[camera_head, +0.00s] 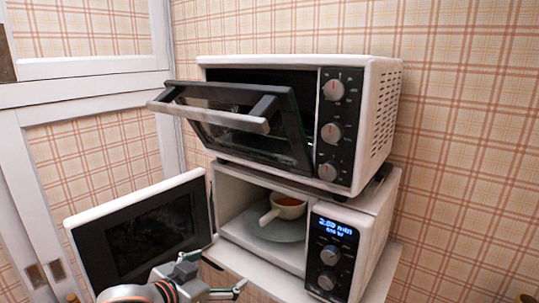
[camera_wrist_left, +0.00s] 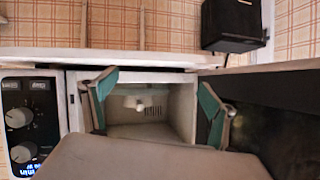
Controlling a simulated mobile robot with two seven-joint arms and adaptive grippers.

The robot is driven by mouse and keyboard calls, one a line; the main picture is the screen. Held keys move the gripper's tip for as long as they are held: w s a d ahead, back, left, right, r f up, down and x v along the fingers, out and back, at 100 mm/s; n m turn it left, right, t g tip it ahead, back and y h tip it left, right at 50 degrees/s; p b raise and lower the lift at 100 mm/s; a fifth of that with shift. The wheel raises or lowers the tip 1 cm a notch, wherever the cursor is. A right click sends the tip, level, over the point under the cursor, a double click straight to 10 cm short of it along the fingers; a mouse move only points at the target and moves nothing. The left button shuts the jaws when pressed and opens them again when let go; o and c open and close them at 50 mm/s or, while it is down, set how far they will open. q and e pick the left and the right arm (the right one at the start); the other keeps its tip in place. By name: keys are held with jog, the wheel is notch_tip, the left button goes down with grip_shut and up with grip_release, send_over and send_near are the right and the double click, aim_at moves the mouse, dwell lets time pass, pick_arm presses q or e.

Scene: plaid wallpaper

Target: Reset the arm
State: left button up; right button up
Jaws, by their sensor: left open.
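In the left wrist view the gripper (camera_wrist_left: 155,92) shows two teal-lined fingers apart, with the microwave cavity (camera_wrist_left: 180,105) beyond. A white bowl with a handle (camera_head: 288,208), holding something reddish-brown, stands on the round plate (camera_head: 262,230) inside the microwave. My right gripper is in neither view.
A white toaster oven (camera_head: 375,75) sits on top of the microwave. Its door (camera_head: 290,130) hangs partly open, tilted outward above the microwave opening. The microwave's display is lit blue. A white panelled frame (camera_head: 90,95) stands at the left.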

pick_arm(q)
jog(key=s+a+f+g+y, duration=0.2)
jog(key=s+a+f+y, duration=0.3)
jog(key=s+a+f, duration=0.55)
jog(key=s+a+f+g+y, duration=0.2)
jog(key=s+a+f+y, duration=0.45)
jog(key=s+a, duration=0.75)
jog(key=w+d+f+n+t+h, duration=0.1)
jog(key=d+f+n+t+h, duration=0.1)
jog(key=d+f+h, duration=0.6)
jog(key=d+f+n, duration=0.1)
jog(key=d+f, duration=0.5)
jog(key=f, duration=0.4)
jog(key=shift+w+d+t, duration=0.2)
jog(key=shift+t, duration=0.2)
jog(key=shift+r, duration=0.1)
